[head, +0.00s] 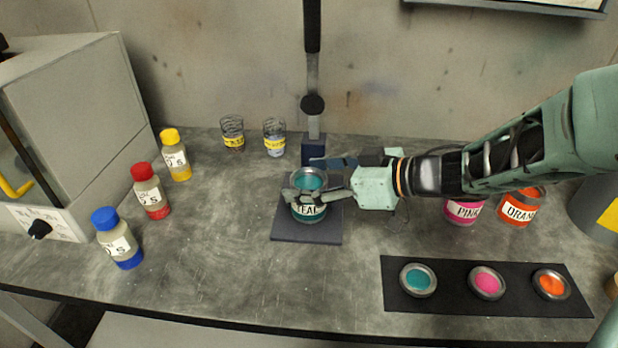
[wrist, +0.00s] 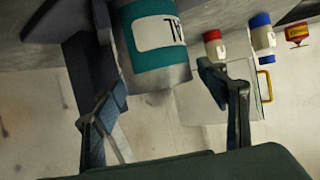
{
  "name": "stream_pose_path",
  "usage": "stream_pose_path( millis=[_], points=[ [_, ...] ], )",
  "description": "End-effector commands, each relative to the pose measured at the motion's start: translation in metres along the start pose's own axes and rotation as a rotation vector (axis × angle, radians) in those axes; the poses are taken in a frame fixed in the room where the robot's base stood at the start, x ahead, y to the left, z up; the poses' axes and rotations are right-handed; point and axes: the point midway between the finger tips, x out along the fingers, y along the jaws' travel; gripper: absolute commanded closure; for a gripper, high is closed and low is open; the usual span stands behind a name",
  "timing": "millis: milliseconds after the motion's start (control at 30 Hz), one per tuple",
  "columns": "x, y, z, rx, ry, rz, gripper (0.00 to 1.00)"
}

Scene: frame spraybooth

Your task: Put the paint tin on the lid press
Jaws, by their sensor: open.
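The teal paint tin (head: 308,212), labelled TEAL, stands upright on the dark base plate (head: 288,232) of the lid press (head: 313,150), with its top open and teal paint showing. My gripper (head: 303,178) is open, reaching in from the right with a finger on either side of the tin. In the wrist view the tin (wrist: 160,62) lies between and just beyond the two fingertips (wrist: 163,85), with gaps visible to both sides. The press's handle points up, and its round dark head is above and behind the tin. My fingers hide part of the tin's upper side.
Pink (head: 464,211) and orange (head: 518,208) tins stand to the right, partly behind my arm. A black mat (head: 450,300) with several colour lids lies at front right. Bottles with yellow, red (head: 150,192) and blue caps stand left. Two glass cups (head: 274,138) stand behind.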

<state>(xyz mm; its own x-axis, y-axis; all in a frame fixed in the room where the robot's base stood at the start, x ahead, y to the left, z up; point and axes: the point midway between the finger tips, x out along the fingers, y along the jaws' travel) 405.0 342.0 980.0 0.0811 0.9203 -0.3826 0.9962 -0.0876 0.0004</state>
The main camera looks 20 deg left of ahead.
Motion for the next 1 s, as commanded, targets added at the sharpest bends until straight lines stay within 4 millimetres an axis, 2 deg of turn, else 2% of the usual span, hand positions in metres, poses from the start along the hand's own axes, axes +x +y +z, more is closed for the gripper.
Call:
stream_pose_path(
  millis=[167,400,600,800,1000],
  points=[
    [-0.02,0.002,-0.004,0.0,0.0,0.004,0.33],
    [-0.072,0.001,-0.004,0.0,0.0,0.005,0.33],
    [-0.107,0.001,-0.003,0.001,0.0,0.004,0.33],
    [-0.12,0.0,-0.003,0.0,0.001,0.001,0.33],
    [-0.121,0.0,-0.002,0.0,0.001,0.0,0.33]
  ],
)
